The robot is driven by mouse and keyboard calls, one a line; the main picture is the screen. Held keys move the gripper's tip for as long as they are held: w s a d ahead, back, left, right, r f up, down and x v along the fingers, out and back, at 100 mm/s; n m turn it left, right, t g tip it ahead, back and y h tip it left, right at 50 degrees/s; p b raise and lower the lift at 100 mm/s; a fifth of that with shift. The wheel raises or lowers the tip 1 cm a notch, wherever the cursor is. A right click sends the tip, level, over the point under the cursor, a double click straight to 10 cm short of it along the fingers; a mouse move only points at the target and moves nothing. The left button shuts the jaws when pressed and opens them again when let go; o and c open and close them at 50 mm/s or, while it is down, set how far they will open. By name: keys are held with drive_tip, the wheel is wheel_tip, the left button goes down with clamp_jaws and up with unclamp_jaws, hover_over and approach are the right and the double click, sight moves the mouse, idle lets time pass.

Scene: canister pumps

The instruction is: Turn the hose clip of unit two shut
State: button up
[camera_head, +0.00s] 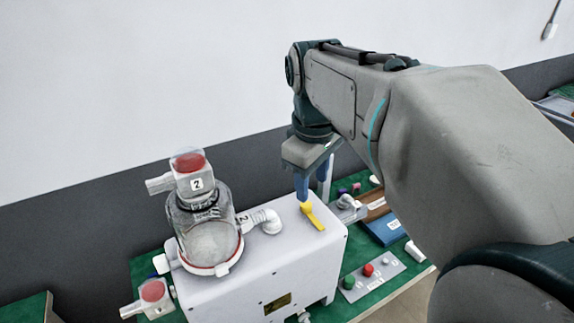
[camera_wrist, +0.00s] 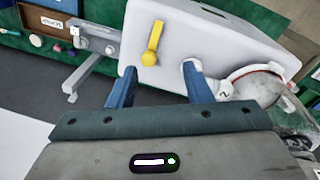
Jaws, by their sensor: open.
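Unit two is a white pump housing (camera_head: 262,262) with a clear canister (camera_head: 210,240) and a red-topped head marked 2 (camera_head: 190,170). A white elbow (camera_head: 265,219) beside a 2 label joins canister and housing; it shows partly behind a finger in the wrist view (camera_wrist: 225,88). A yellow lever (camera_head: 312,216) with a round hub lies on the housing top, also in the wrist view (camera_wrist: 154,40). I cannot tell whether this lever is the hose clip. My gripper (camera_head: 308,190) is open and points down at the lever. In the wrist view the lever's hub lies between the fingertips (camera_wrist: 160,72), apparently untouched.
A control panel (camera_head: 372,275) with green and red buttons stands right of the housing on the green bench. A blue box (camera_head: 382,228) and a brown tray (camera_head: 370,207) lie behind it. Another red-capped fitting (camera_head: 152,291) sits at the lower left.

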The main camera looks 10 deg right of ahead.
sight(306, 207)
drive_tip(key=w+r+n+g, duration=0.1)
drive_tip(key=w+r+n, duration=0.3)
drive_tip(key=w+n, duration=0.1)
drive_tip(key=shift+y, duration=0.3)
drive_tip(key=f, duration=1.3)
drive_tip(key=shift+s+d+f, duration=0.1)
drive_tip(key=shift+d+f, duration=0.1)
drive_tip(key=shift+d, duration=0.1)
drive_tip(key=c, duration=1)
